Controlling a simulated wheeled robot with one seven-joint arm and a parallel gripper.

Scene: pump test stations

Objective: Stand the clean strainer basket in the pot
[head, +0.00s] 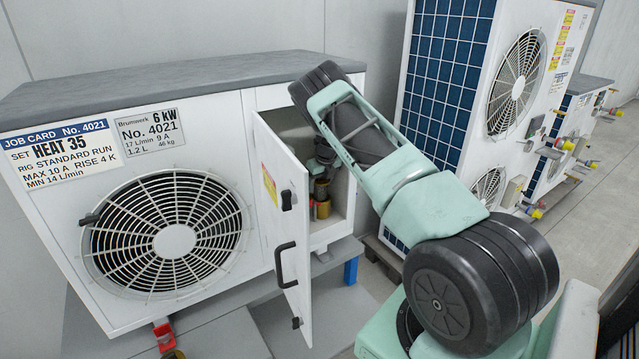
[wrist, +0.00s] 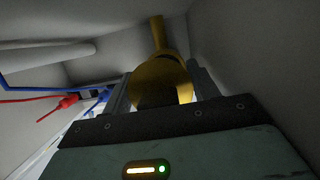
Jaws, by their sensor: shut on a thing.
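The wrist view shows my gripper (wrist: 158,88) with its two grey fingers set apart around a thing between them. I take it for the strainer basket (wrist: 158,96), which shows as a dark rounded shape. A brass body (wrist: 160,68) with a narrow brass stem is right around and beyond it, likely the pot. I cannot tell whether the basket is inside it, touching or apart. In the head view, my gripper (head: 321,165) is inside the open cabinet, directly above brass cylindrical parts (head: 323,209), largely hidden by my arm and the shadow.
The cabinet's white door (head: 281,215) stands open, close to the left of my arm. White walls surround my gripper. Red (wrist: 62,102) and blue (wrist: 50,86) lines are at the left in the wrist view. A fan grille (head: 172,238) is left of the door. Other units stand to the right.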

